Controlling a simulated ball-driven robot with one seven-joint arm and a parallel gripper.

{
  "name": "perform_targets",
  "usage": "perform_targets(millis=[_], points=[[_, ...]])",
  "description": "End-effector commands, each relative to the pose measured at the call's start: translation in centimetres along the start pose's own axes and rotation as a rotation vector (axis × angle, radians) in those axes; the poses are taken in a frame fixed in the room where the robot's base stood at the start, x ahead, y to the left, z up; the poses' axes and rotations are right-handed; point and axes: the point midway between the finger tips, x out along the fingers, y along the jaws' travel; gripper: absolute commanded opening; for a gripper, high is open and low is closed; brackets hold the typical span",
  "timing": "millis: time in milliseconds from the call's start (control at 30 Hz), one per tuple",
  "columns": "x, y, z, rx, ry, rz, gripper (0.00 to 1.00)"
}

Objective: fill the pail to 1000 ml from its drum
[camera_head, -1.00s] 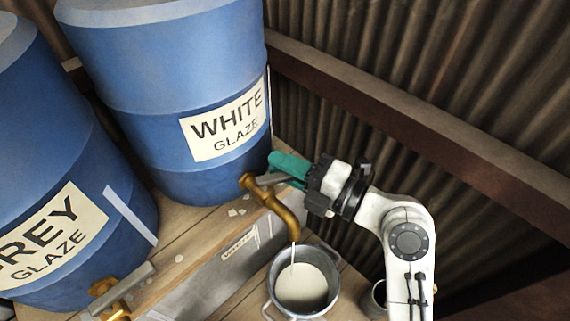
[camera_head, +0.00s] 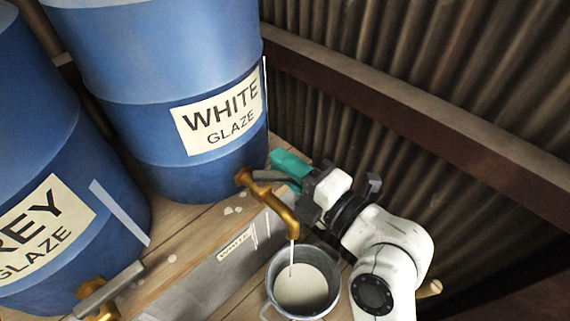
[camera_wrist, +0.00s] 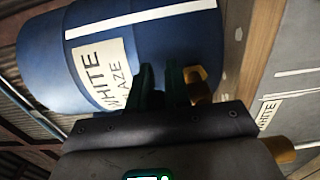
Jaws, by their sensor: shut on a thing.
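The blue drum labelled WHITE GLAZE (camera_head: 160,90) stands on a wooden shelf, and its label also shows in the wrist view (camera_wrist: 98,72). Its brass tap (camera_head: 284,212) points down over a grey metal pail (camera_head: 336,291). A thin white stream (camera_head: 291,262) runs from the spout into the pail. White glaze (camera_head: 303,288) lies in the pail; I cannot read its volume. My gripper (camera_head: 284,172), with teal fingers, is shut on the tap's grey lever (camera_head: 268,177) beside the drum. In the wrist view the fingers (camera_wrist: 160,88) hide the lever.
A second blue drum, labelled GREY GLAZE (camera_head: 40,225), stands at the left with its own brass tap (camera_head: 100,311) and grey lever. A grey board marked WHITE (camera_head: 225,262) runs along the shelf front. A brown beam (camera_head: 420,135) and corrugated wall close off the right.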

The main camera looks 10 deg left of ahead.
Motion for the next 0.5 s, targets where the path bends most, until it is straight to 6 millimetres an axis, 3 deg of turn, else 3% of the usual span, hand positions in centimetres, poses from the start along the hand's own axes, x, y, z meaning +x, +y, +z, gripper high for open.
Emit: perform_targets(millis=[267, 300, 500], points=[[-0.02, -0.24, -0.01, 0.002, 0.000, -0.005, 0.00], [-0.02, -0.24, -0.01, 0.002, 0.000, -0.005, 0.21], [-0.02, -0.13, 0.00, 0.001, 0.000, -0.003, 0.38]])
